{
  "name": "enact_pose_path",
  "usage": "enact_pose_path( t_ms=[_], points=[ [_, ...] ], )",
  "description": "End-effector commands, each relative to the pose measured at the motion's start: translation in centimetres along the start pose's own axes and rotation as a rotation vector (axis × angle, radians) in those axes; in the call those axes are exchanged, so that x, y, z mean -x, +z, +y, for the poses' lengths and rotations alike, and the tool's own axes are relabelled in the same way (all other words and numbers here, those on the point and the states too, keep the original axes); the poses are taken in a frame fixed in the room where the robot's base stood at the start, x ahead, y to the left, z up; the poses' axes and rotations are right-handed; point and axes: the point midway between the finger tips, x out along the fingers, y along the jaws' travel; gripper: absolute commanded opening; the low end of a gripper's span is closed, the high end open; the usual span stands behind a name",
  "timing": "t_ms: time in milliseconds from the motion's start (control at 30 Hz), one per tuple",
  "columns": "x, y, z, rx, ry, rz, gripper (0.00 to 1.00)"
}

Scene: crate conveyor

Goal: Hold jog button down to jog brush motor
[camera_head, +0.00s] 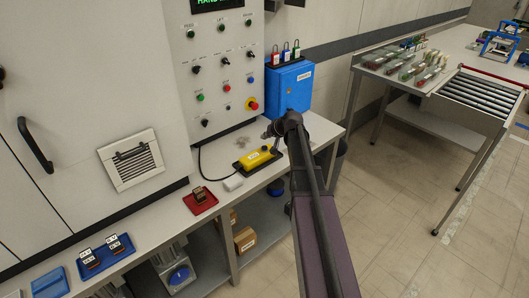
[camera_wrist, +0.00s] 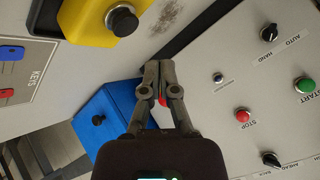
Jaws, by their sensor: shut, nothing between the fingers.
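A yellow box (camera_head: 257,159), likely the jog pendant, lies on the bench on a dark base, with a cable running from it. In the wrist view a yellow housing (camera_wrist: 85,20) with a round black button (camera_wrist: 122,20) is at the top left. No jog label is readable. My gripper (camera_head: 268,132) is above and just beyond the yellow box, in front of the control panel (camera_head: 188,65). In the wrist view my gripper (camera_wrist: 160,66) has its fingertips together, empty and apart from the black button. The motor is not identifiable.
A blue box (camera_head: 289,86) with padlocks on top stands behind my gripper. The panel carries several knobs and buttons, including a red emergency stop (camera_head: 252,104). A red tray (camera_head: 200,200) and blue tray (camera_head: 105,256) sit on the bench. A roller conveyor (camera_head: 480,95) is at right.

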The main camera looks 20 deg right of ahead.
Motion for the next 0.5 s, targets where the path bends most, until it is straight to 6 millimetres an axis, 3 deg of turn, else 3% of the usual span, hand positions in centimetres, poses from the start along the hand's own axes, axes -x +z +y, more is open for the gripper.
enact_pose_path(
  t_ms=[500],
  points=[
    [-1.8,1.3,1.3,0.000,0.000,0.000,0.00]
  ],
)
